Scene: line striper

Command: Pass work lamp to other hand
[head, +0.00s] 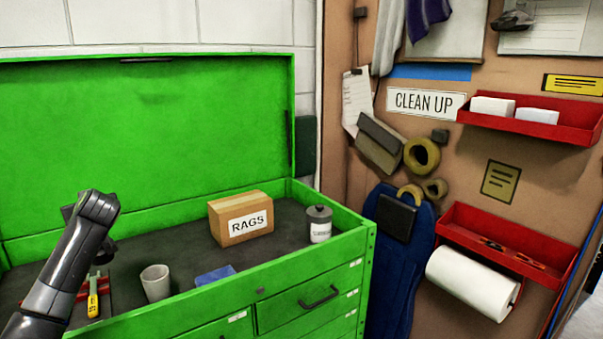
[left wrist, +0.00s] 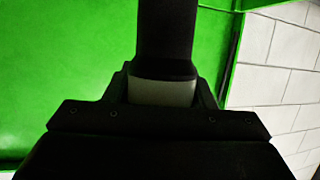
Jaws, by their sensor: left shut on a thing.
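My left gripper (left wrist: 162,95) is shut on a dark, upright cylindrical thing with a pale grey band, which I take to be the work lamp (left wrist: 166,38). Its top runs out of the left wrist view, and its lower part is hidden by the gripper. In the head view my left arm comes in at the lower left, over the toolbox; I cannot make out the lamp there. My right gripper is in neither view.
An open green tool chest (head: 310,258) holds a rags box (head: 241,219), a lidded grey can (head: 319,224), a grey cup (head: 155,282), a blue cloth (head: 215,275) and a yellow-handled tool (head: 93,297). Its raised lid (head: 150,130) stands behind. A pegboard with red shelves (head: 535,117) is at right.

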